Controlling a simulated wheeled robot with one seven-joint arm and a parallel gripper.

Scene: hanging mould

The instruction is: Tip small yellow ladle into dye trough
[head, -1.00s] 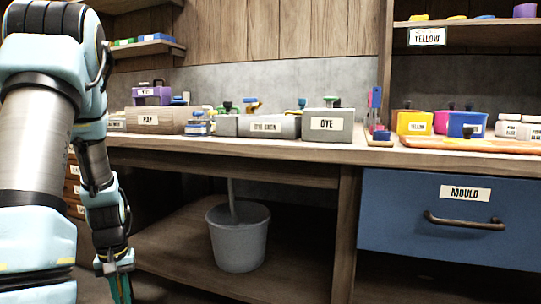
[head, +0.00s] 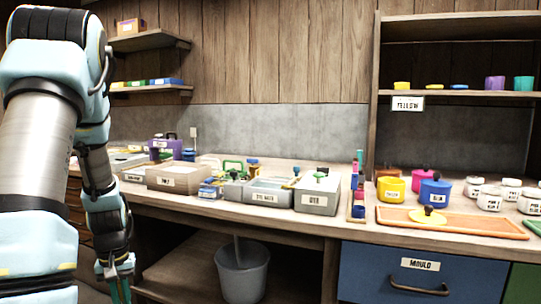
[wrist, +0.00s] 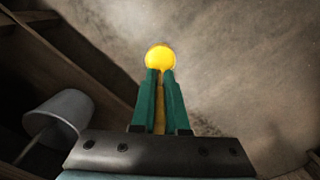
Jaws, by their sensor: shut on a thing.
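My gripper (wrist: 160,100) is shut on the small yellow ladle (wrist: 160,58). Its round yellow end shows beyond the green fingertips, with a thin yellowish strip between the fingers. In the head view my gripper (head: 121,290) hangs low at the lower left, below the counter top, and the ladle cannot be made out there. On the counter stand a grey open trough labelled DYE BATH (head: 266,197) and a grey box labelled DYE (head: 316,200). Both are up and to the right of my gripper, well apart from it. I cannot tell whether the ladle holds anything.
A box labelled PAY (head: 172,182) and small blue jars crowd the counter. Yellow (head: 391,191) and blue (head: 434,194) pots and an orange board (head: 480,224) lie at the right. A grey bucket (head: 241,272) stands under the counter. The blue MOULD drawer (head: 400,270) is shut.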

